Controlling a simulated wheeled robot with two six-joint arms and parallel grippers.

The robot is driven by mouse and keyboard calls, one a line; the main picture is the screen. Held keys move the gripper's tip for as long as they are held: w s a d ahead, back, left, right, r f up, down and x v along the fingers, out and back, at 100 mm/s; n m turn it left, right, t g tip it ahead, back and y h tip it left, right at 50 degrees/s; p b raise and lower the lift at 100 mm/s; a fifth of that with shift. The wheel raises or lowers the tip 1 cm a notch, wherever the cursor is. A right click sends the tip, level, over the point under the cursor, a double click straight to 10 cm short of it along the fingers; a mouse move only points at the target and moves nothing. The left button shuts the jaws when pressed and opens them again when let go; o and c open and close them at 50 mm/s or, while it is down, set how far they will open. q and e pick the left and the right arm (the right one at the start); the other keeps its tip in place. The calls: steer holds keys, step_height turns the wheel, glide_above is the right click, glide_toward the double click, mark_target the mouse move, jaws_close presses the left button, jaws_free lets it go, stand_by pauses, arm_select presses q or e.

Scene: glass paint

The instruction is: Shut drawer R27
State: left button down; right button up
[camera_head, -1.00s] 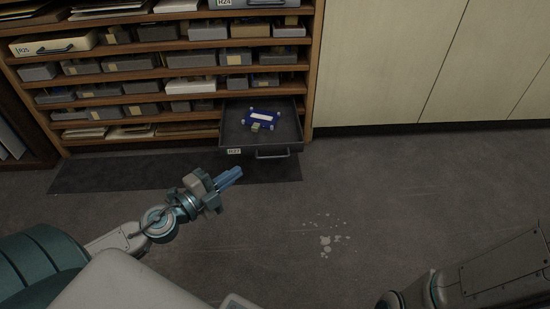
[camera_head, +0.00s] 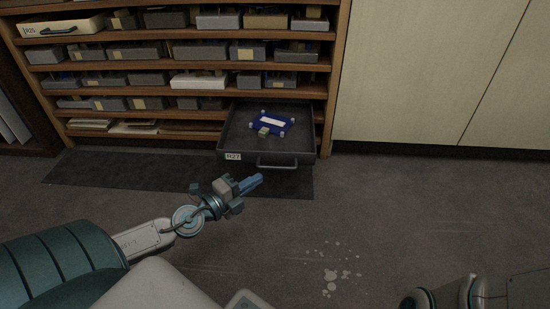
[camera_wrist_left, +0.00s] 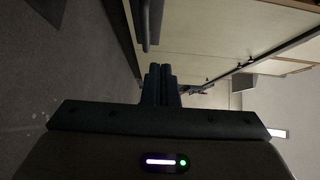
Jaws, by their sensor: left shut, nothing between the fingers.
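Drawer R27 (camera_head: 222,140) is a dark grey drawer at the bottom of the wooden shelf unit, pulled out toward me. Its front carries an R27 label and a bar handle (camera_head: 277,164). A blue item (camera_head: 285,117) with a white panel and a small pale block lies inside. My left gripper (camera_head: 256,180) is shut and empty, in front of and below the drawer front, apart from it. In the left wrist view its closed fingers (camera_wrist_left: 160,84) show at the middle, with a dark bar at the top. My right gripper is out of view; only part of that arm shows.
Pale cabinet panels (camera_head: 410,70) are to the right. A dark mat (camera_head: 120,172) lies before the shelves; white spots (camera_head: 332,274) mark the clear floor.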

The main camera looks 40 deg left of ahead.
arm_select(q)
steer(key=w, duration=0.1)
steer(key=p, duration=0.4)
glide_toward(285, 153)
steer(key=w+d, duration=0.2)
steer(key=d, duration=0.1)
steer(key=w, duration=0.1)
steer(key=w+a+b, duration=0.1)
steer(key=w, duration=0.1)
steer(key=shift+a+f, duration=0.15)
steer(key=shift+w+a+b, duration=0.25)
steer(key=shift+w+b, duration=0.1)
steer(key=shift+w, duration=0.05)
